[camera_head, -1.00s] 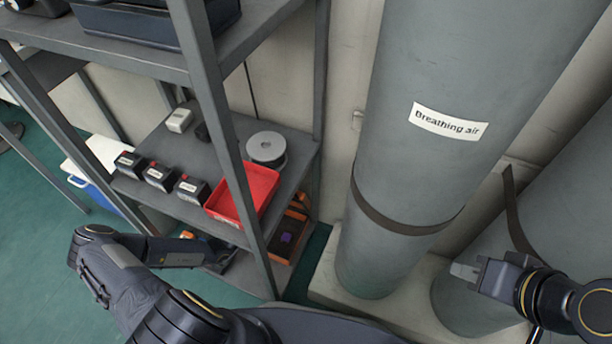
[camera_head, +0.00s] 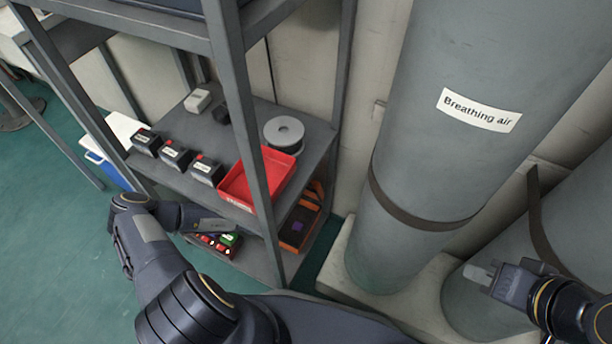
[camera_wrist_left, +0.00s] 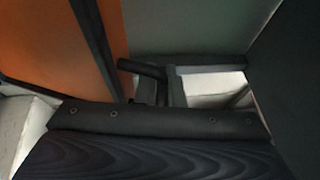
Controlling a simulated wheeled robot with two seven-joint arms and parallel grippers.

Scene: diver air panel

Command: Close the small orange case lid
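The small orange case (camera_head: 297,232) stands open on the lower shelf, right of the front post, with a purple item inside. The post and the shelf above hide part of it. The left fingers do not show clearly. My right gripper (camera_head: 480,274) appears shut and empty, before the right cylinder.
A red tray (camera_head: 236,190), several dark boxes (camera_head: 175,156) and a grey reel (camera_head: 284,132) sit on the shelf above. The front post (camera_head: 262,170) stands near my left arm. Red and green items (camera_head: 222,241) lie low beside it. Large grey cylinders (camera_head: 440,110) stand right.

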